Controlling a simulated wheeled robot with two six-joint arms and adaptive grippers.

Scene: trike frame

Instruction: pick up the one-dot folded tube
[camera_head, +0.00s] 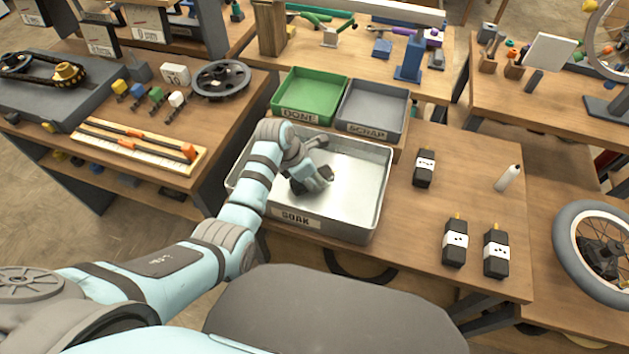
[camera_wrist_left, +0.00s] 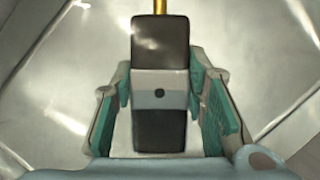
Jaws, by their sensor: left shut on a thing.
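The one-dot folded tube (camera_wrist_left: 160,114) is black with a white band, a single dark dot and a brass-coloured tip. In the left wrist view it lies lengthwise between the two teal-padded fingers of my left gripper (camera_wrist_left: 162,95), which is shut on it. In the head view my left gripper (camera_head: 318,180) is over the metal SOAK tray (camera_head: 365,190), and the tube is hard to make out against it. Bare shiny metal shows behind the tube in the wrist view. My right gripper is not in view.
Other black tubes with dotted white bands stand on the table right of the tray: one farther back (camera_head: 425,168), two in front (camera_head: 455,242), (camera_head: 496,252). The green DONE bin (camera_head: 296,116) and grey SCRAP bin (camera_head: 367,130) are behind the tray.

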